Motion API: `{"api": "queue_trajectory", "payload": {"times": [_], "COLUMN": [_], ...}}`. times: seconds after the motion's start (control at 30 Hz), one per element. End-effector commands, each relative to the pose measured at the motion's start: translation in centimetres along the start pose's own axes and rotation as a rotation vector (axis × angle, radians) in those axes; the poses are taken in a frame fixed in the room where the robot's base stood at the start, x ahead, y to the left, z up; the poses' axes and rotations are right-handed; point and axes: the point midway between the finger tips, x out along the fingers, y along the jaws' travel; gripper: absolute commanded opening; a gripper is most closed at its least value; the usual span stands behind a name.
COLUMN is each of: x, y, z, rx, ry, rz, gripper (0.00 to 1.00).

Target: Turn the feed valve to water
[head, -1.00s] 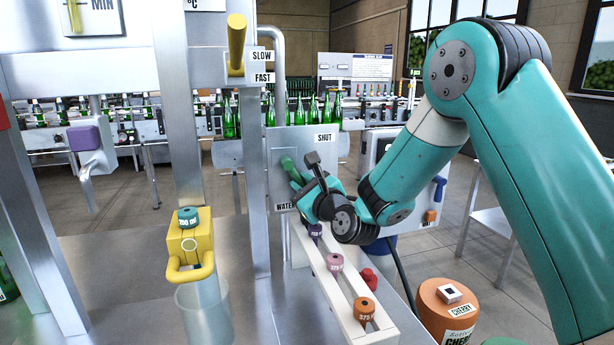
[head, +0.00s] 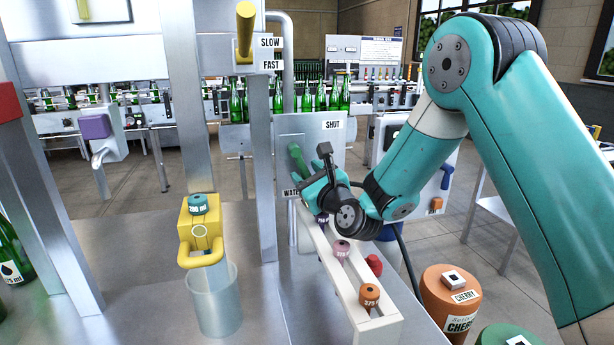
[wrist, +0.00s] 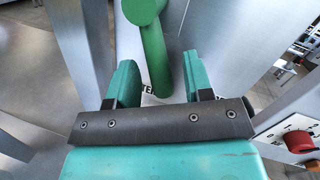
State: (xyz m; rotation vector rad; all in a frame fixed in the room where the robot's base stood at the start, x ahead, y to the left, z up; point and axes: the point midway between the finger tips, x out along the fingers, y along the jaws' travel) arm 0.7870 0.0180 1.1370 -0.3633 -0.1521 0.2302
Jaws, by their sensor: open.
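The feed valve's green handle (head: 297,158) is on a steel panel (head: 288,128) with a SHUT label (head: 333,124) at upper right and a WATER label (head: 290,193) at lower left, partly covered by my gripper. The handle slants down to the right in the head view. My gripper (head: 308,182) is at the handle's lower part. In the wrist view the handle (wrist: 153,45) hangs down between the two teal fingers of my open gripper (wrist: 160,75), with gaps on both sides. Part of the WATER lettering shows behind it.
A white rack (head: 335,285) with coloured knobs stands below my gripper. A yellow tool (head: 200,235) sits over a clear cup (head: 215,310) at left. An upright steel post (head: 262,165) stands just left of the panel.

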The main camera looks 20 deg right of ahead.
Motion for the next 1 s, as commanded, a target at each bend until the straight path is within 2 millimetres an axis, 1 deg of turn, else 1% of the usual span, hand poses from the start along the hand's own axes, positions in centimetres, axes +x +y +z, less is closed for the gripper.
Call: {"api": "queue_trajectory", "payload": {"times": [0.03, 0.13, 0.4, 0.5, 0.6, 0.83, 0.87, 0.9, 0.97, 1.0], "x": [-0.6, -2.0, -5.7, -6.5, -6.9, -7.0, -6.9, -6.9, -6.9, -6.9], "y": [0.1, 0.2, 0.1, 0.0, 0.0, -0.1, -0.1, -0.1, -0.2, -0.4], "z": [-0.5, -0.7, -0.6, -0.4, -0.2, 0.0, 0.0, 0.0, 0.0, 0.0], "rx": [0.001, 0.0, 0.0, 0.001, 0.0, 0.0, 0.0, -0.001, -0.012, -0.031], "ry": [0.0, 0.0, -0.001, -0.001, -0.001, -0.001, -0.001, 0.0, 0.003, 0.008], "rz": [-0.001, -0.003, -0.003, -0.002, -0.002, -0.001, -0.001, -0.001, 0.001, 0.005], "gripper": [0.47, 0.47, 0.47, 0.47, 0.47, 0.47, 0.44, 0.35, 0.21, 0.12]}}
